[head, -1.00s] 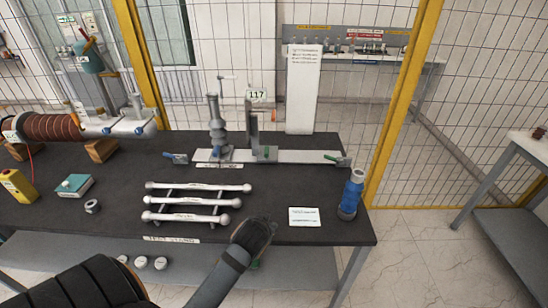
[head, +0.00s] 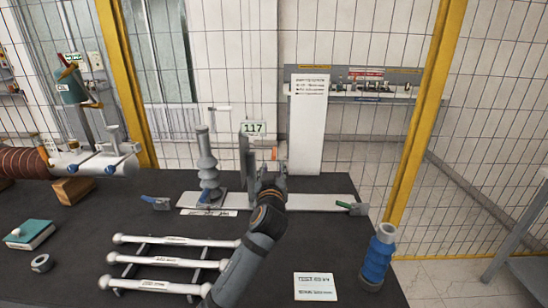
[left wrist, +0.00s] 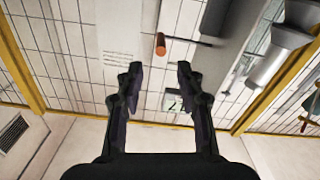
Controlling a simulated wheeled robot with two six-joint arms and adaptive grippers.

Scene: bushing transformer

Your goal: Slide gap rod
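The test stand on the bench has a white base bar (head: 318,202), a grey ribbed insulator post (head: 207,165) and a grey upright plate (head: 245,168). In the left wrist view a thin dark rod (left wrist: 190,41) with a copper-coloured end (left wrist: 161,44) runs sideways beyond my fingertips. In the head view only a small orange bit near it shows; the rod is mostly hidden. My left gripper (head: 271,181) is at the stand, just right of the upright plate. The left wrist view shows its fingers (left wrist: 157,78) apart with nothing between them. My right gripper is not in view.
A clamp with a green handle (head: 350,207) is at the bar's right end. White rods (head: 170,262), a printed card (head: 315,287) and a blue bottle (head: 378,258) lie or stand nearer.

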